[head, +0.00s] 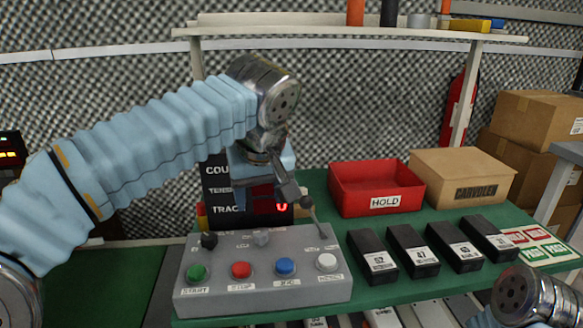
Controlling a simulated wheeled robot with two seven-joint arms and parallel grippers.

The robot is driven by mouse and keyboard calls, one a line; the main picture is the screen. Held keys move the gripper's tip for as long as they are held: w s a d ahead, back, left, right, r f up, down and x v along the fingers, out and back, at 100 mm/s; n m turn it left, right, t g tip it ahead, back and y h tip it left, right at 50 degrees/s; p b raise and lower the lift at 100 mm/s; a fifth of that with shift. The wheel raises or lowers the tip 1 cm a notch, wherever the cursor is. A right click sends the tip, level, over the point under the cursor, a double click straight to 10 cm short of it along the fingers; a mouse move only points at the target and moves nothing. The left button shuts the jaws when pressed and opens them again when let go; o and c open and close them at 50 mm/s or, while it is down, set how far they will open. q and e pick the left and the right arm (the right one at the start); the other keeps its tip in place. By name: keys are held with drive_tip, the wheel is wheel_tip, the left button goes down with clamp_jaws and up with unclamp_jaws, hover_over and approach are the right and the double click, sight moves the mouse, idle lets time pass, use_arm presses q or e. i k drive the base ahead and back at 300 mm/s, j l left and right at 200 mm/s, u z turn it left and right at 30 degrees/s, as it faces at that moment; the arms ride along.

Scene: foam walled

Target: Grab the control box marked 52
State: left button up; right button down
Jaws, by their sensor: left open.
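Several black control boxes lie in a row on the green table, right of the grey button panel. The leftmost box (369,243) has a white label that seems to read 52. The box beside it (408,238) seems to read 47. The labels of the third box (452,235) and the fourth box (486,226) are too small to read surely. My left gripper (283,193) is open and empty, above the back of the button panel and in front of the display. It is left of the box marked 52 and apart from it. My right gripper is out of view.
A red HOLD bin (343,190) and a cardboard carton (477,165) stand behind the boxes. A black display (217,195) stands behind my left gripper. Green table shows between the bin and boxes.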

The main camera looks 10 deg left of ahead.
sight(377, 266)
drive_tip(key=k, duration=0.95)
